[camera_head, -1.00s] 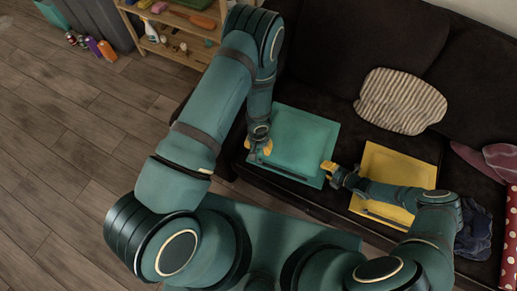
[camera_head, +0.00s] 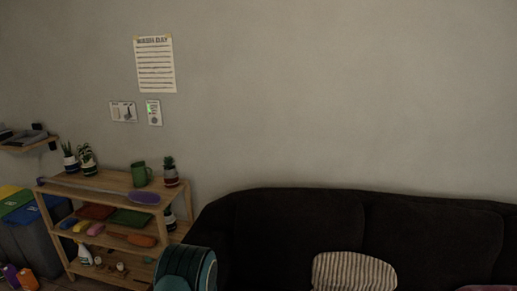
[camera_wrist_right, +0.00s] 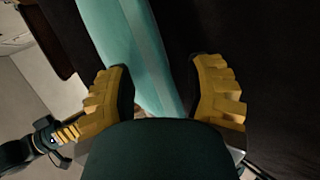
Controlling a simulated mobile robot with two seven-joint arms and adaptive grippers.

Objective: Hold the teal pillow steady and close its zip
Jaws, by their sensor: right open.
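The teal pillow (camera_wrist_right: 135,45) shows in the right wrist view as a pale teal strip running up from between my right gripper's fingers. My right gripper (camera_wrist_right: 163,95) is open, one yellow finger on each side of the pillow's near part. I cannot tell whether either finger touches it. A thin line runs along the pillow, but I cannot make out the zip or its pull. My left gripper (camera_wrist_right: 62,134) shows small at the left edge of the right wrist view, left of the pillow; its fingertips are unclear. The head view shows neither the pillow nor the grippers.
A dark sofa (camera_head: 290,225) with a striped cushion (camera_head: 352,272) stands against the wall. A wooden shelf (camera_head: 110,183) with plants, a green mug (camera_head: 141,174) and cleaning things stands left of it. Bins (camera_head: 30,225) stand at the far left.

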